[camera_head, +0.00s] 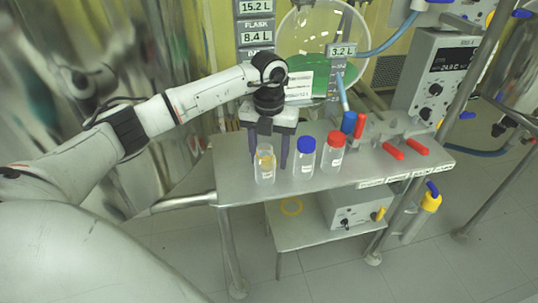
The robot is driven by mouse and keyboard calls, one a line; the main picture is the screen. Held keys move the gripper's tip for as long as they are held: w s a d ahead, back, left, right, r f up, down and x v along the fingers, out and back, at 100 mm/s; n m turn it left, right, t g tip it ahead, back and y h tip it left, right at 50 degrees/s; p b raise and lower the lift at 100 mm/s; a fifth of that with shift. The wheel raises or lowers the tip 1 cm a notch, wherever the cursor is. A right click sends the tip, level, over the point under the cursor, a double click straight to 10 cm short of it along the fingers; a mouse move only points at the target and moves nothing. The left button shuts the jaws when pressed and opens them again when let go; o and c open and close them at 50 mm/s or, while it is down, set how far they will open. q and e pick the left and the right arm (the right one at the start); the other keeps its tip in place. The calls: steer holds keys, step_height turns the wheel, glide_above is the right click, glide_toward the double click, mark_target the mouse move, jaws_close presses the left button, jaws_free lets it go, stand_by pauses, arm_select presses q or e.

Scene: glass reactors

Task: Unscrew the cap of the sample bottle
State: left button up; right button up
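Three sample bottles stand upright on the steel table (232,184). The left one is a clear bottle (264,174) with a white label and something yellow near its upper part; I cannot tell whether that is a cap or contents. Beside it stand a blue-capped bottle (304,163) and a red-capped bottle (332,161). My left gripper (269,164) points down at the left bottle, its dark fingers apart. The right finger hangs between the left and blue-capped bottles, with a gap to the left bottle. My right gripper is not in view.
Red-handled valves (393,151) and a blue-and-red fitting (349,122) sit right of the bottles. Behind is a round glass flask (318,28) with green liquid. A control box (440,75) stands at right. The table's front left is clear.

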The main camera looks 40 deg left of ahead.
arm_select(q)
steer(key=shift+r, duration=0.2)
step_height(320, 180, up, 12)
stand_by(0.4)
